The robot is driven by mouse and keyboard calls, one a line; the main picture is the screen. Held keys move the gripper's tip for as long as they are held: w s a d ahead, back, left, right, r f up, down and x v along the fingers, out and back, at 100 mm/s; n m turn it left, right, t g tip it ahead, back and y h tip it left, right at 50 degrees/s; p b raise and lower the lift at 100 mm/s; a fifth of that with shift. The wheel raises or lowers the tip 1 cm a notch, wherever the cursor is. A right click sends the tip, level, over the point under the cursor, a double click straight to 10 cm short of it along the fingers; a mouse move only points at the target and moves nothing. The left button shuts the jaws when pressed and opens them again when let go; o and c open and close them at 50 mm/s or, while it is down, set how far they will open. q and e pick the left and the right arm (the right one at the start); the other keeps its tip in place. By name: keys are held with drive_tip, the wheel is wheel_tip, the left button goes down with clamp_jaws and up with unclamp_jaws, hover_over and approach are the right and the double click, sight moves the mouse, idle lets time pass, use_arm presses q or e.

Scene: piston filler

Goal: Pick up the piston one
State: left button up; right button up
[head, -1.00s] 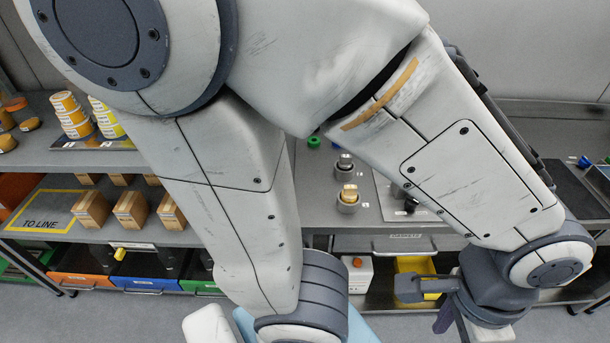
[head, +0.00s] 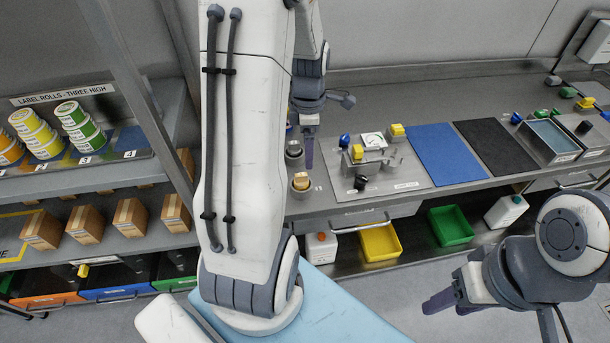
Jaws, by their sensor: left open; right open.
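Two short cylinders in dark grey round holders stand on the bench left of the metal plate. The rear one (head: 294,149) has a silvery grey top; the front one (head: 301,181) has a brass-coloured top. I cannot tell which is piston one; the small labels are unreadable. My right gripper (head: 452,304) is open and empty, low in front of the bench at the right.
The metal plate (head: 408,180) carries a gauge and yellow, blue and black knobs. A blue mat (head: 419,150) and a black mat (head: 492,145) lie right of it. Yellow (head: 380,242) and green (head: 450,227) bins sit below. Shelves with label rolls and cartons (head: 86,228) stand left.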

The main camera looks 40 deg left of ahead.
sight(301, 174)
use_arm(q)
drive_tip(key=shift+s+a+f+n, duration=0.25)
drive_tip(key=shift+a+f+n, duration=0.55)
drive_tip(key=shift+a, duration=0.2)
wheel_tip(301, 174, down, 4)
drive_tip(key=shift+r, duration=0.25)
drive_tip(key=f+p, duration=0.1)
drive_tip(key=f, duration=0.3)
drive_tip(key=shift+s+d+f+p, duration=0.2)
drive_tip(key=shift+f+p, duration=0.05)
drive_tip(key=shift+p, duration=0.1)
drive_tip(key=shift+f, duration=0.6)
clamp_jaws()
